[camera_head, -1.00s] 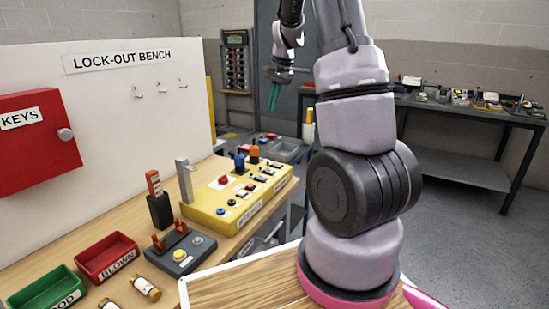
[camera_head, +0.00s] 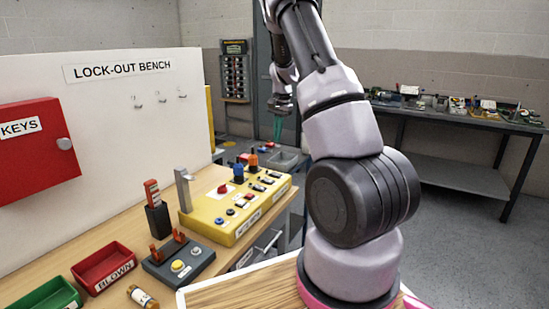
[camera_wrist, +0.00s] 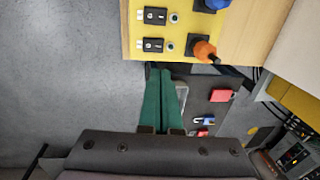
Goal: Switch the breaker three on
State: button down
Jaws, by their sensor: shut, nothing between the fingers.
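The yellow panel box (camera_head: 226,233) lies on the bench with a row of small black rocker switches along its right side. Which one is breaker three cannot be read in the head view. In the wrist view its yellow end (camera_wrist: 190,44) shows an upper rocker switch (camera_wrist: 155,15) and a lower rocker switch (camera_wrist: 153,45), each beside a small round lamp. An orange knob (camera_wrist: 203,50) and a blue knob (camera_wrist: 217,4) stand beside them. My gripper (camera_head: 278,128) is shut and empty, with green fingers. In the wrist view its fingertips (camera_wrist: 160,70) show just past the panel's end edge.
A grey post (camera_head: 184,188) rises at the panel's left. Grey floor (camera_wrist: 65,75) lies open on the left of the wrist view.

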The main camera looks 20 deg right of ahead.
aim_at(273, 172)
jog(key=f, duration=0.4)
jog(key=w+f, duration=0.1)
jog(key=f, duration=0.4)
jog(key=a+f, duration=0.1)
jog(key=f, duration=0.3)
jog(key=shift+w+f, duration=0.2)
jog(key=shift+f, duration=0.05)
jog(key=shift+f, duration=0.2)
jog(key=shift+s, duration=0.1)
jog(key=shift+s+d+r, duration=0.2)
jog(key=shift+s+d, duration=0.25)
jog(key=shift+s, duration=0.05)
notch_tip(273, 172, up, 11)
jog(key=s, duration=0.1)
jog(key=shift+d+f, duration=0.15)
jog(key=shift+d, duration=0.2)
